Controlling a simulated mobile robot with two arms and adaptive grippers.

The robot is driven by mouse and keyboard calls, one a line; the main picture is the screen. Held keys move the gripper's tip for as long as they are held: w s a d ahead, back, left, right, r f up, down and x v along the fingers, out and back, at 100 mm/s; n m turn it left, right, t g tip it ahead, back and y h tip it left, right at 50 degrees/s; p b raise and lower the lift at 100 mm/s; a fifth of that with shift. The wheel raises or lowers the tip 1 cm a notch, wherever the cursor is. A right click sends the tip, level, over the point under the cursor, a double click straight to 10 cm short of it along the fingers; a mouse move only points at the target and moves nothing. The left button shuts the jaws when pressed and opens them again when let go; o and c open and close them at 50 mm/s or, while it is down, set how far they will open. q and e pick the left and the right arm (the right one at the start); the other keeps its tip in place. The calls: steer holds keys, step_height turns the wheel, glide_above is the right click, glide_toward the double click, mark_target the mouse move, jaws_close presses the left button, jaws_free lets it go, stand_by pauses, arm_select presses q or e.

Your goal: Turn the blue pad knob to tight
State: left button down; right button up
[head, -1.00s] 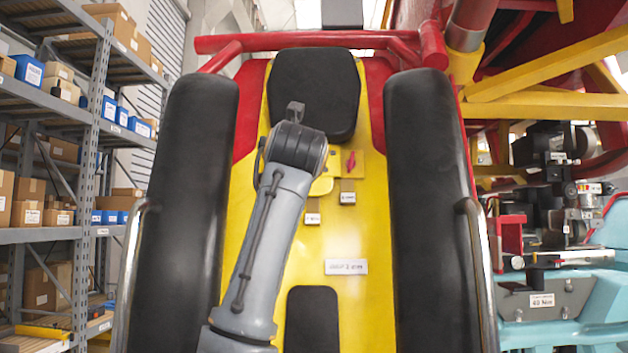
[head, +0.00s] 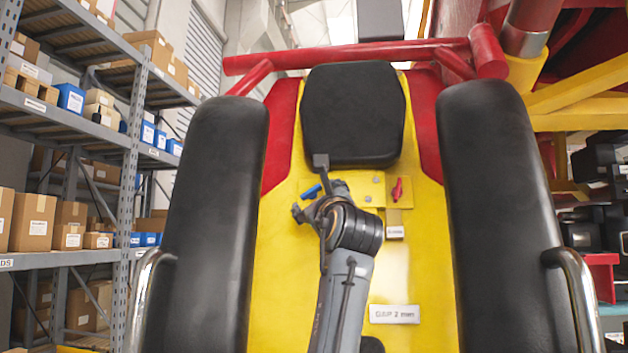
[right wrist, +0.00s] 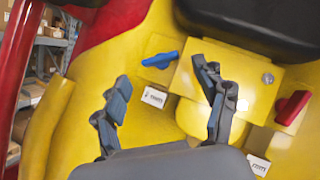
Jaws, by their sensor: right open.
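The blue pad knob (head: 312,191) is a small bar-shaped handle on the yellow panel, below the black head pad. It also shows in the right wrist view (right wrist: 160,60), lying tilted on a yellow block, with a small white label (right wrist: 154,97) below it. My right gripper (head: 308,208) is just below the blue knob in the head view. In the right wrist view my right gripper (right wrist: 160,82) is open and empty, with the blue knob lying beyond and between its fingertips, nearer the right one. My left gripper is not in view.
A red knob (head: 397,189) sits right of the blue one and also shows in the right wrist view (right wrist: 292,107). The black head pad (head: 353,113) is above. Black side bolsters (head: 211,200) (head: 497,200) flank the yellow panel. Shelves with boxes (head: 75,130) stand at the left.

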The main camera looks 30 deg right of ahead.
mark_target(311, 192)
steer(key=shift+w+d+r+p, duration=0.2)
steer(key=shift+w+r+p, duration=0.4)
steer(key=shift+w, duration=0.35)
steer(key=shift+w+r, duration=0.1)
steer(key=shift+w, duration=0.1)
steer(key=shift+w+d, duration=0.15)
steer(key=shift+w, duration=0.15)
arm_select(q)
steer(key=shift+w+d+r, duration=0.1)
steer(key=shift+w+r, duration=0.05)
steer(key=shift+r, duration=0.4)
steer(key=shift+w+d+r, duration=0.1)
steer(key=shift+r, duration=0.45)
arm_select(e)
steer(key=c, duration=1.2)
